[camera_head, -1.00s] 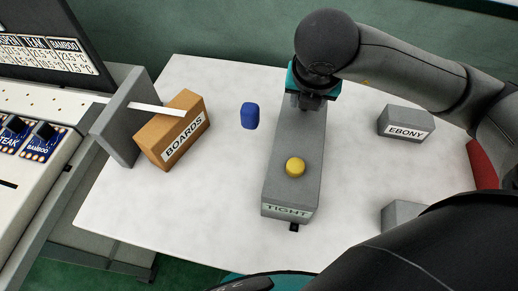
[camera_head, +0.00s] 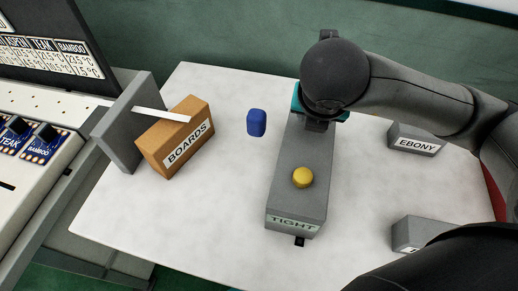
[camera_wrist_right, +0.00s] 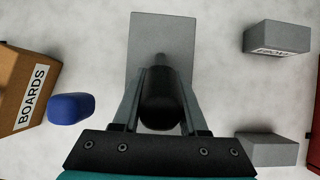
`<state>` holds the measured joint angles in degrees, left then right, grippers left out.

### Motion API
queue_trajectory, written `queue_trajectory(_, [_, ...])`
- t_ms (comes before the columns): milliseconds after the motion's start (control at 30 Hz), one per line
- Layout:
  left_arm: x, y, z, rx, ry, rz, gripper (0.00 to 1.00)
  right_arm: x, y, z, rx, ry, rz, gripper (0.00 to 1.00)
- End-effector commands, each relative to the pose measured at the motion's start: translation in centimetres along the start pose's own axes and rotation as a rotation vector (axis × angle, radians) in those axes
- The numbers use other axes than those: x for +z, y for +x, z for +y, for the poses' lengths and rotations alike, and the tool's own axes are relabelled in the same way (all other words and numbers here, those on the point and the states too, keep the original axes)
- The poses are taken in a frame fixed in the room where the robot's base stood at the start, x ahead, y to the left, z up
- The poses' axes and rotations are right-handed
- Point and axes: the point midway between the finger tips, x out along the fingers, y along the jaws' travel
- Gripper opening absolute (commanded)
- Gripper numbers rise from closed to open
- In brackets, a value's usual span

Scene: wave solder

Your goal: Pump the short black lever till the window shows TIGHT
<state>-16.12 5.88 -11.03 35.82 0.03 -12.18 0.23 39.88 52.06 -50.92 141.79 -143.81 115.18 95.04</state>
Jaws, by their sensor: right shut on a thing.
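A long grey unit (camera_head: 293,205) stands on the white table with a yellow round button (camera_head: 303,178) on top. The window (camera_head: 293,222) on its near end reads TIGHT. The short black lever (camera_wrist_right: 160,105) is at the unit's far end. It shows between my fingers in the right wrist view, and my arm hides it in the head view. My right gripper (camera_wrist_right: 160,112) is shut on the lever. The same gripper (camera_head: 318,122) is partly covered by my wrist in the head view. My left gripper is not in view.
A blue block (camera_head: 256,123) stands left of the unit. A brown BOARDS box (camera_head: 175,150) is further left, beside a grey upright panel (camera_head: 125,120). An EBONY block (camera_head: 415,140) and another grey block (camera_head: 420,232) are on the right. The table front-left is clear.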

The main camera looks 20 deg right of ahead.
Motion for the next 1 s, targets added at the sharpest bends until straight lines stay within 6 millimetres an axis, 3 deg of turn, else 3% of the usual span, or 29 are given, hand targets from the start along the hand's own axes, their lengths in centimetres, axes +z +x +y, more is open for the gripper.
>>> queue_trajectory(733, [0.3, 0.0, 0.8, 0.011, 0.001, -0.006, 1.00, -0.5, 0.1, 0.0, -0.001, -0.008, 0.016, 0.00])
queue_trajectory(1000, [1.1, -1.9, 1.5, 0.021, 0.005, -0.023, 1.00, 2.5, -0.1, 0.0, -0.004, 0.004, 0.196, 0.00])
